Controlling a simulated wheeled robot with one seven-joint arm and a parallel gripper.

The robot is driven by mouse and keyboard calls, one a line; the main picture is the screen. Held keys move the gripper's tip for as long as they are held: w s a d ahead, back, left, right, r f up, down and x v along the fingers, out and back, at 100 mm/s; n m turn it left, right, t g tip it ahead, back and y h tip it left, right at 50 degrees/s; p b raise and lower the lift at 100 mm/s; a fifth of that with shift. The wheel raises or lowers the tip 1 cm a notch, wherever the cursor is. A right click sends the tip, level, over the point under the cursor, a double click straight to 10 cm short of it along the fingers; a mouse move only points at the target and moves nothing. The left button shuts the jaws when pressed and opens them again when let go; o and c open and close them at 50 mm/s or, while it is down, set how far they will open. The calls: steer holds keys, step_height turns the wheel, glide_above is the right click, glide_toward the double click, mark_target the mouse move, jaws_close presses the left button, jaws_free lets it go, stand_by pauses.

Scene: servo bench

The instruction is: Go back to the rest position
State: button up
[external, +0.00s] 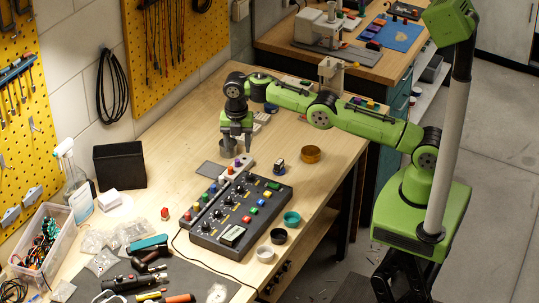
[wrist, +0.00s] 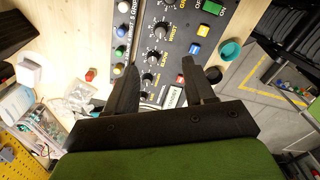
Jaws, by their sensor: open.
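My green arm reaches over the wooden bench (external: 330,150) from the right. My gripper (external: 237,148) points down above the bench, near the far end of the dark control panel (external: 225,214). In the wrist view my gripper (wrist: 162,72) has its two black fingers apart, with nothing held between them. The control panel (wrist: 175,52) shows past the fingers, with knobs and coloured buttons. A narrow grey strip with coloured round knobs (external: 238,166) lies along the panel's left side. I cannot tell the exact height of the fingertips.
Several small cups, including a teal one (external: 292,218), stand by the panel. A black box (external: 119,165) and a clear bin (external: 45,245) stand at left.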

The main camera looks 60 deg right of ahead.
step_height(320, 180, up, 11)
steer(key=s+d+m+t+b, duration=0.1)
steer(key=s+d+m+b, duration=0.15)
steer(key=m, duration=0.25)
steer(key=s+d+r+m+t+b, duration=0.15)
steer(key=s+d+r+m, duration=0.25)
steer(key=s+r+m, duration=0.5)
steer(key=s+d+f+m+t+b, duration=0.1)
steer(key=s+f+m, duration=0.2)
steer(key=s, duration=0.6)
steer(key=s+d+f+m+t+b, duration=0.1)
steer(key=s+d+f+m, duration=0.1)
steer(key=s, duration=0.8)
steer(key=s+d+f+m+t+b, duration=0.1)
steer(key=s+f+m, duration=0.3)
steer(key=s, duration=0.5)
steer(key=shift+s+d+f, duration=0.25)
steer(key=shift+d+f, duration=0.05)
steer(key=shift+d, duration=0.15)
steer(key=shift+r, duration=0.1)
